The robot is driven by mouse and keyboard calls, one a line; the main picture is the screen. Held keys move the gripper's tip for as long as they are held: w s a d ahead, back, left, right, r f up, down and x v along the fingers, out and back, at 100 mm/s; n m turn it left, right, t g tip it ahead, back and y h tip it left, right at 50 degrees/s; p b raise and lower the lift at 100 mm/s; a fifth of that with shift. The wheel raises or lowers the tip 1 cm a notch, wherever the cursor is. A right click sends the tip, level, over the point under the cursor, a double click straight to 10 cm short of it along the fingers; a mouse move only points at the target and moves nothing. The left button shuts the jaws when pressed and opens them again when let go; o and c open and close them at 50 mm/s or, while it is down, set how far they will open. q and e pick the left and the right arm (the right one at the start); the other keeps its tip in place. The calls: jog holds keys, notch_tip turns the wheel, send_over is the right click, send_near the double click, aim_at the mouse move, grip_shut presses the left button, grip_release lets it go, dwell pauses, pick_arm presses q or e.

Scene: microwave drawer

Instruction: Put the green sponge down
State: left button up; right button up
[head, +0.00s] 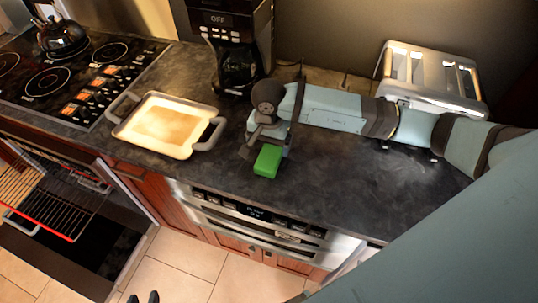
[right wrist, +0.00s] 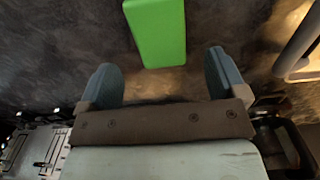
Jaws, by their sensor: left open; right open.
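The green sponge (head: 268,160) lies on the dark countertop (head: 340,190) near its front edge. My right gripper (head: 267,147) is just behind it in the head view, pointing down. In the right wrist view the sponge (right wrist: 158,32) lies just beyond the tips of my right gripper (right wrist: 160,72). The fingers are spread apart with nothing between them. My left gripper (head: 143,298) shows only as two dark tips at the bottom edge of the head view, apart and empty.
A tray with handles (head: 168,123) sits left of the sponge, beside the stove (head: 70,75) with a kettle (head: 62,36). A coffee maker (head: 235,50) and a toaster (head: 430,75) stand behind. An oven (head: 70,200) is open below left. The counter right of the sponge is clear.

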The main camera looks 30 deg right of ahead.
aim_at(269, 157)
notch_tip(269, 157, up, 6)
jog(key=shift+f+b, duration=0.1)
jog(key=shift+b, duration=0.4)
